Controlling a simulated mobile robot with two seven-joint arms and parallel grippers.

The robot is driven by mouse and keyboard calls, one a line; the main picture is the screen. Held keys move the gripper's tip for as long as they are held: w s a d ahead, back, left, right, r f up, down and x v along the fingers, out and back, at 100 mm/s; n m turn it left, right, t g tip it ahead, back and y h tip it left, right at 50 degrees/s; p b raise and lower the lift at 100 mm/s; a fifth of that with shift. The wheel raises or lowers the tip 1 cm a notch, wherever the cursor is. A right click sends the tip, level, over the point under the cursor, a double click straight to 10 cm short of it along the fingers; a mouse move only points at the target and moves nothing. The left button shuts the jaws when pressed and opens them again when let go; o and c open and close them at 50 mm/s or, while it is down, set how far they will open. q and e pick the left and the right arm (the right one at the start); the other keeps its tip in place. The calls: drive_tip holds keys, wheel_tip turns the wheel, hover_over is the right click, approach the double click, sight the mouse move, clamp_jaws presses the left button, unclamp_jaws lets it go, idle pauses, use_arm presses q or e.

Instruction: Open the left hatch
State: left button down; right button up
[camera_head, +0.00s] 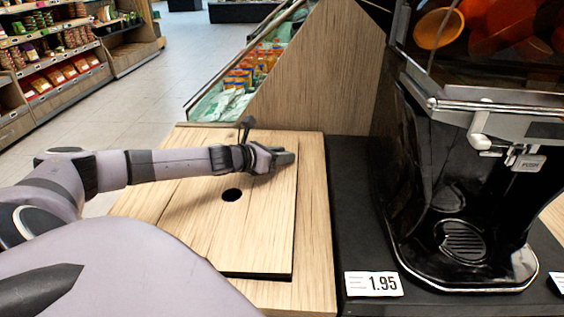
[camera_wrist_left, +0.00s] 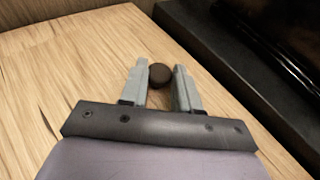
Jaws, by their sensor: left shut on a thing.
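The left hatch is a light wooden panel (camera_head: 262,225) set in the wooden counter top (camera_head: 314,245), with a dark line along its near and right edges. A round black spot, apparently a hole (camera_head: 231,195), shows near its middle. My left gripper (camera_head: 287,158) is low over the panel's far right corner. In the left wrist view, its two grey fingers (camera_wrist_left: 160,82) are on either side of a small dark round knob (camera_wrist_left: 159,75) and are shut on it. The gripper hides the knob in the head view. My right gripper is not in view.
A black juicer (camera_head: 455,190) with oranges on top stands at the right on a black counter strip (camera_head: 347,190). A price tag reading 1.95 (camera_head: 373,284) is at its front. A slanted wooden side panel (camera_head: 320,80) and a product display (camera_head: 250,75) rise behind the hatch.

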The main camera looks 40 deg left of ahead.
use_arm(q)
drive_tip(key=s+a+r+n+t+h+p, duration=0.1)
drive_tip(key=s+a+r+n+t, duration=0.25)
drive_tip(key=r, duration=0.45)
drive_tip(key=s+a+r+n+t+p, duration=0.1)
drive_tip(key=s+a+r+n+t, duration=0.15)
drive_tip(key=a+r, duration=0.45)
drive_tip(key=s+a+r+n+t+y+b, duration=0.1)
drive_tip(key=s+a+r+n+t+y, duration=0.1)
drive_tip(key=s+a+n, duration=0.3)
drive_tip(key=s+a+r+n+t+y+b, duration=0.1)
drive_tip(key=s+a+r+n+t+y, duration=0.2)
drive_tip(key=s+a, duration=0.4)
drive_tip(key=shift+s+a+r+n+t+y, duration=0.35)
drive_tip(key=shift+s+r+n+y, duration=0.35)
drive_tip(key=shift+n+y, duration=0.45)
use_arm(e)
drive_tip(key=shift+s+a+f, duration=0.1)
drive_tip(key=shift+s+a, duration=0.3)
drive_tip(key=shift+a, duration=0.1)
use_arm(q)
drive_tip(key=c, duration=0.9)
unclamp_jaws()
